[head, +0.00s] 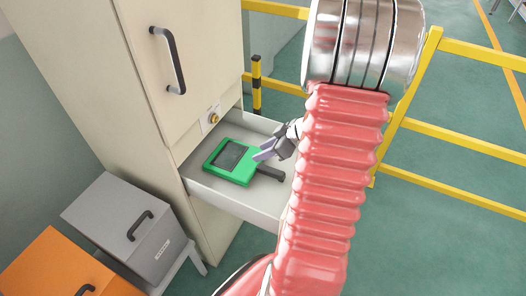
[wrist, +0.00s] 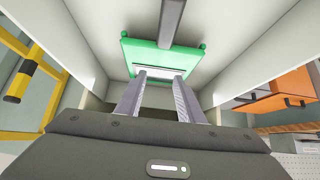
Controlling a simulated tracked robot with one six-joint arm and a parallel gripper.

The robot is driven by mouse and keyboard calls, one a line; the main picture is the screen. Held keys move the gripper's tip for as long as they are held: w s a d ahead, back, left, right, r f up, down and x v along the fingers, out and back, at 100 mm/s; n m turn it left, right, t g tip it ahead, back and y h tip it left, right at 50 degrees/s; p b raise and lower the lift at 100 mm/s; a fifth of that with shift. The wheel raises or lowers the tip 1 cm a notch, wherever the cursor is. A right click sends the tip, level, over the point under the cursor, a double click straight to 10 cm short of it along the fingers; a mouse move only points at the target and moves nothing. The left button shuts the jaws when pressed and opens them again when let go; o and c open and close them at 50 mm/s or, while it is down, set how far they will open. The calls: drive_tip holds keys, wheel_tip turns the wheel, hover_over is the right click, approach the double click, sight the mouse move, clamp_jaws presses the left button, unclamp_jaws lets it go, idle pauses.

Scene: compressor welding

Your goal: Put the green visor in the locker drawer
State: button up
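The green visor (head: 235,161) has a dark window and a dark handle that points to the lower right. It lies in the pulled-out locker drawer (head: 235,202) in the head view, and in the wrist view the green visor (wrist: 160,54) is beyond my fingers. My gripper (head: 262,154) is at the visor's right side in the head view. In the wrist view my gripper (wrist: 160,76) has its two fingers apart with nothing seen clamped between them. Whether the fingertips touch the visor is unclear.
The beige locker (head: 85,60) has a shut door with a dark handle above the drawer. A grey box (head: 125,230) and an orange box (head: 60,270) stand at lower left. Yellow rails (head: 460,145) run at the right and behind. My arm hides part of the drawer's right side.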

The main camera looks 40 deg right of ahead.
drive_tip(key=shift+o, duration=0.8)
drive_tip(key=v, duration=1.2)
